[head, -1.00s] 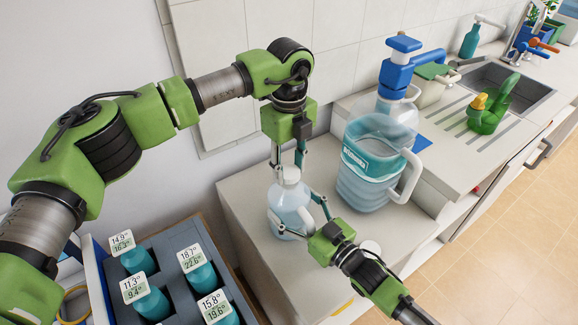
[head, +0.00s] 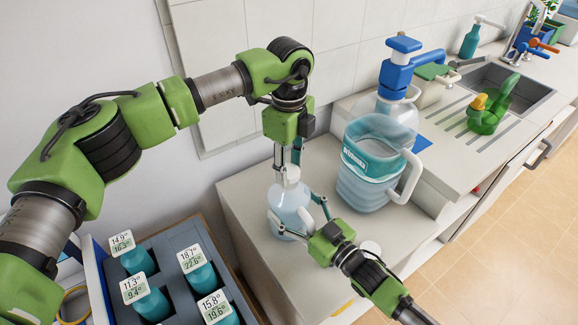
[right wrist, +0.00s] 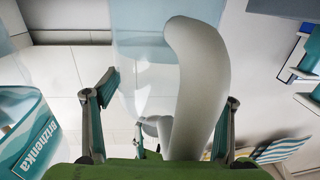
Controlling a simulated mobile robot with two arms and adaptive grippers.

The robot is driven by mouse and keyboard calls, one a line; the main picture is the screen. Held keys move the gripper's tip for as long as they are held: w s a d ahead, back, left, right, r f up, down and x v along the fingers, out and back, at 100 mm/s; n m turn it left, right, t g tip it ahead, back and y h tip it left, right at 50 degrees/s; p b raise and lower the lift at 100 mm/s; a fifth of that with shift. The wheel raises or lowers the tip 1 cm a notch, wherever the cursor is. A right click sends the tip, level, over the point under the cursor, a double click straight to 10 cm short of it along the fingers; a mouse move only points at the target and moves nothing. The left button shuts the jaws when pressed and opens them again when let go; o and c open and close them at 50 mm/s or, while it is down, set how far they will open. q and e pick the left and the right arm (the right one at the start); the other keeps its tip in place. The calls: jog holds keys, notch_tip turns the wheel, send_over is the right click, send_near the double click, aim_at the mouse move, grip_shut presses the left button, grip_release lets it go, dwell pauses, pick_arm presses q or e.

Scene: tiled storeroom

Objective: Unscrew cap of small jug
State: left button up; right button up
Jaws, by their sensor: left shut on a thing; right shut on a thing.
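The small jug (head: 288,205) is translucent pale blue with a white cap (head: 292,174), upright on the light counter. My left gripper (head: 287,165) points straight down from above, its fingers shut on the cap. My right gripper (head: 304,220) comes in from the lower right and is shut on the jug at its side. In the right wrist view the jug's white handle (right wrist: 195,85) stands between my right fingers (right wrist: 158,105), with the clear body behind it. The cap's thread is hidden.
A large teal-labelled pitcher (head: 365,190) stands close right of the jug. A blue-topped pump bottle (head: 397,110) is behind it. A grey rack (head: 160,255) with several teal bottles is at lower left.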

aim_at(289, 171)
pick_arm(q)
jog(key=shift+r, duration=1.05)
jog(key=shift+r, duration=2)
pick_arm(e)
jog(key=o, duration=2.3)
jog(key=v, duration=1.2)
